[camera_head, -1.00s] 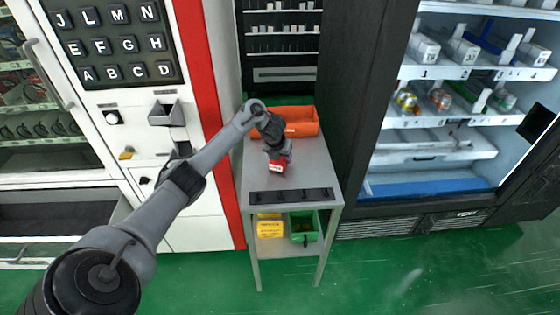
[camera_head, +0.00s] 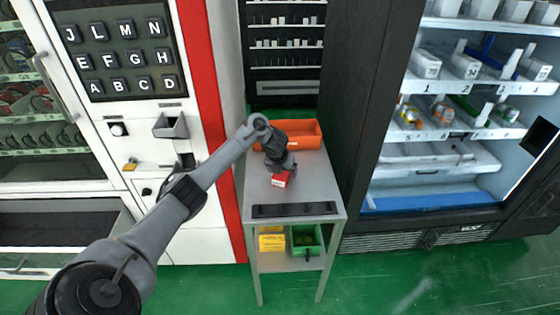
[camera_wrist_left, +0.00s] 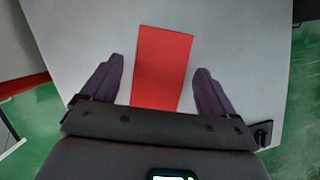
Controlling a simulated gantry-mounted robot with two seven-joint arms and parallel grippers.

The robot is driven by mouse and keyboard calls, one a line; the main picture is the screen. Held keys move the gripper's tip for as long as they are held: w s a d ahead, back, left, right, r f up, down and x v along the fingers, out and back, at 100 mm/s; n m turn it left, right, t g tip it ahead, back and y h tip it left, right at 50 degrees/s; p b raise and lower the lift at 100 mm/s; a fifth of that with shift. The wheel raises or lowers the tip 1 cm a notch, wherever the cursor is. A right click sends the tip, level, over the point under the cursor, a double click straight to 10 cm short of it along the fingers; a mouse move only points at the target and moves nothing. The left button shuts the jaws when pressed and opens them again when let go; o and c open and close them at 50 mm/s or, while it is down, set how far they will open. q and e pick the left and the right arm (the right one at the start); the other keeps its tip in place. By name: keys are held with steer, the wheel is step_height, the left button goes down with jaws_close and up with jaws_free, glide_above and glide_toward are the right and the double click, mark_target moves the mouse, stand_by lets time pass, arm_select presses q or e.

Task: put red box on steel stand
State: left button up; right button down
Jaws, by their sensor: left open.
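The red box (camera_head: 281,180) is on the top of the grey steel stand (camera_head: 318,184), near its middle. A white marking shows on its front side in the head view. My left gripper (camera_head: 279,170) is directly above the box and hides part of it. In the left wrist view the red box (camera_wrist_left: 162,66) lies between the two dark fingers of my left gripper (camera_wrist_left: 158,85). The fingers are apart, with a gap on each side of the box. My right gripper is not in view.
An orange bin (camera_head: 305,134) stands at the back of the stand top. A dark strip (camera_head: 294,210) runs along its front edge. Yellow (camera_head: 271,240) and green (camera_head: 306,240) bins sit on the lower shelf. Vending machines stand on both sides.

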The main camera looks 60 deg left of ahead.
arm_select(q)
steer(key=p+v, duration=0.7)
steer(key=v, duration=0.3)
steer(key=shift+r, duration=0.3)
steer(key=shift+s+r, duration=0.1)
steer(key=shift+s, duration=0.05)
